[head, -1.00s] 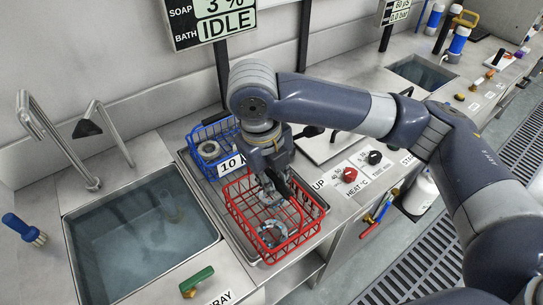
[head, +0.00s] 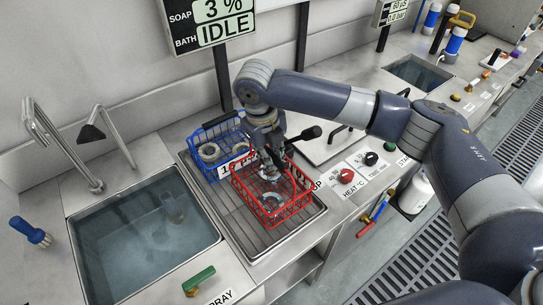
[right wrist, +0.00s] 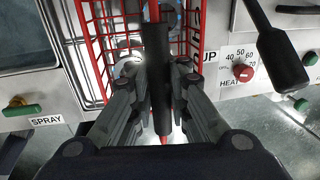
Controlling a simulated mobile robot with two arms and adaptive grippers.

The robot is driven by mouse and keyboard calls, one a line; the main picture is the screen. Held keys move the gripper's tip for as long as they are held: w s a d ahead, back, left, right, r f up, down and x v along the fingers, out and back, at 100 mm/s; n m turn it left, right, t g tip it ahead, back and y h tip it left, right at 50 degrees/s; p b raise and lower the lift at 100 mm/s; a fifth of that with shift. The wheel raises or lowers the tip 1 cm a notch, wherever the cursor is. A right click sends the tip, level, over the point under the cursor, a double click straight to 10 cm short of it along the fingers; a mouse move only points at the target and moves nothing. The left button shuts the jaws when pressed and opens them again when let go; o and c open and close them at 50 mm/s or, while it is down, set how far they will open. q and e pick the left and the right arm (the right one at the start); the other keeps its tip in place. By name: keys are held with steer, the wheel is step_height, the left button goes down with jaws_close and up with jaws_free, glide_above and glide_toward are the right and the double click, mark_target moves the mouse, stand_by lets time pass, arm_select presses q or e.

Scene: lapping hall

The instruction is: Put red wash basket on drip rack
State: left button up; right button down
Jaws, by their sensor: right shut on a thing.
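The red wash basket (head: 290,213) is a wire basket with metal ring parts inside. It is over the drip rack (head: 222,208), a slatted metal tray right of the bath. It looks low, close to the slats, but I cannot tell whether it touches them. My right gripper (head: 270,168) is above the basket, shut on its handle. In the right wrist view the dark handle grip (right wrist: 157,75) stands between the fingers, with red wires (right wrist: 90,50) of the basket beyond. My left gripper is not in view.
A blue basket (head: 213,137) with rings and a number tag stands at the rack's back, close behind the red one. A water-filled bath (head: 140,245) lies left. A red heat knob (head: 346,176) and a black knob (head: 371,159) are right.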

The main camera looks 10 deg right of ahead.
steer(key=shift+w+f, duration=0.1)
steer(key=shift+f, duration=0.25)
steer(key=c, duration=1.5)
jaws_free()
steer(key=shift+f, duration=0.2)
steer(key=shift+r, duration=0.1)
steer(key=shift+r, duration=0.3)
steer(key=r, duration=0.3)
steer(key=a+r+b, duration=0.1)
steer(key=r, duration=0.3)
steer(key=s+r+b, duration=0.1)
steer(key=r, duration=0.3)
steer(key=shift+a+r, duration=0.2)
steer(key=shift+a, duration=0.2)
steer(key=shift+s+f, duration=0.1)
